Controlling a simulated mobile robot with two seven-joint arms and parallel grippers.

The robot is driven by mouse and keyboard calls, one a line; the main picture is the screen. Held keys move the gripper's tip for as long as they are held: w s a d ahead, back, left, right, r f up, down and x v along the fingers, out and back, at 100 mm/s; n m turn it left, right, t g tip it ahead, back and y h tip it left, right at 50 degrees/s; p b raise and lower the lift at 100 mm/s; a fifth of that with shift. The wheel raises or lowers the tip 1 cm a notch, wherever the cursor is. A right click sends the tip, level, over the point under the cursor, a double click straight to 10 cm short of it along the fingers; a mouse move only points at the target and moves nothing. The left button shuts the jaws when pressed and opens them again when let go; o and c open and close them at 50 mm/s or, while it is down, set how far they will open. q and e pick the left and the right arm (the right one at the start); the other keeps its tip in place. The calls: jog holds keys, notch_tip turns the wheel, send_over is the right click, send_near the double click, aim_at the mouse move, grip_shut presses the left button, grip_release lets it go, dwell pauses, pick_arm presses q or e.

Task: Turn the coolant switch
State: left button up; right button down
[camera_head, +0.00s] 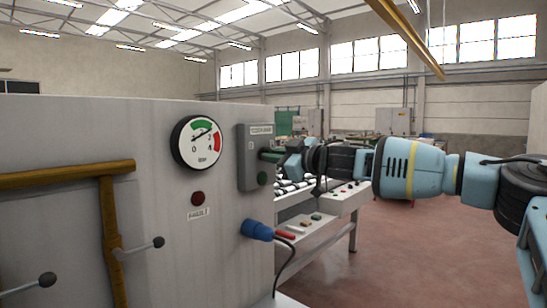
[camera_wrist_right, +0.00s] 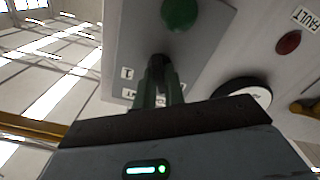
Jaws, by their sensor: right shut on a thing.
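The coolant switch box (camera_head: 249,177) is a grey panel on the front of the pale machine housing, with a label at its top and a green button (camera_head: 262,178) low on it. My right gripper (camera_head: 270,156) reaches it from the right and is shut on the switch's dark knob. In the right wrist view, the fingers (camera_wrist_right: 160,90) close around the dark knob (camera_wrist_right: 156,66), which they partly hide. The green button (camera_wrist_right: 180,12) is above them there. The knob's exact angle is hard to read. My left gripper is not in view.
A round pressure gauge (camera_head: 197,142) and a red fault lamp (camera_head: 197,198) are left of the box. A blue plug (camera_head: 257,230) with a cable sticks out below. Yellow pipes (camera_head: 108,215) with lever handles are at left. A roller conveyor (camera_head: 325,215) stands behind; red floor is open at right.

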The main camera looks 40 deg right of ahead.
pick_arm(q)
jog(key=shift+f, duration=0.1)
pick_arm(e)
jog(key=shift+f+n, duration=0.1)
jog(key=shift+n, duration=0.7)
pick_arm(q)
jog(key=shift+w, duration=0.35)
pick_arm(e)
jog(key=c, duration=1.5)
grip_release()
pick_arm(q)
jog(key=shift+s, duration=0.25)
pick_arm(e)
jog(key=shift+s, duration=0.1)
